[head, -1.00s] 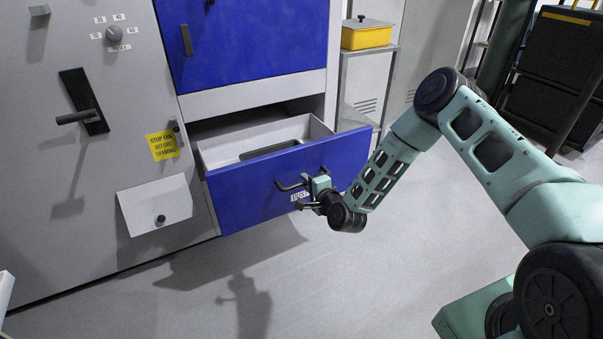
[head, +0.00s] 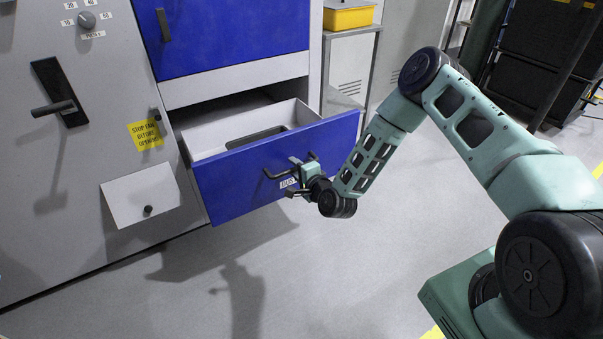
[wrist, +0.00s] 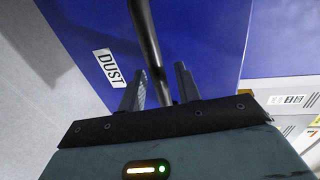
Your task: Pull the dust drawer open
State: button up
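The dust drawer (head: 235,180) has a blue front and a pale grey inside, and it stands pulled well out of the cabinet. A dark slot or recess shows on its floor. Its dark bar handle (head: 275,174) crosses the front; the handle also shows in the wrist view (wrist: 150,50), running between my fingers. My gripper (head: 300,178) is at the handle, with one finger on each side of it. A small gap seems to show beside the bar, so I cannot tell whether the fingers press on it. The DUST label (wrist: 109,67) is left of the handle.
A grey panel with a black lever (head: 62,95), a yellow notice (head: 146,135) and a white flap (head: 141,198) is left of the drawer. A metal stand (head: 350,60) with a yellow box (head: 347,18) is behind. The floor (head: 330,270) before the drawer is clear.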

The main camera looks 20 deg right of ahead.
jog(key=p+v, duration=0.1)
jog(key=v, duration=1.6)
jog(key=shift+s+p, duration=0.15)
jog(key=shift+p, duration=0.25)
jog(key=shift+d, duration=0.1)
jog(key=w+a+r+n+g+y, duration=0.2)
jog(key=a+r+n+g+y, duration=0.25)
jog(key=a+n, duration=0.4)
jog(key=s+a+r+n+g+h, duration=0.2)
jog(key=s+a+r+n+g, duration=0.35)
jog(key=n, duration=0.25)
jog(key=s+r+n+g+h+p, duration=0.1)
jog(key=s+r+n+g+h, duration=0.2)
jog(key=s+r, duration=0.65)
jog(key=s+r+n+g+h, duration=0.1)
jog(key=s+r+n+g, duration=0.35)
jog(key=s, duration=0.75)
notch_tip(320, 180, up, 19)
jog(key=t+p, duration=0.2)
jog(key=p, duration=1.5)
jog(key=shift+w+d+p, duration=0.25)
jog(key=shift+w+p, duration=0.05)
jog(key=shift+w, duration=0.05)
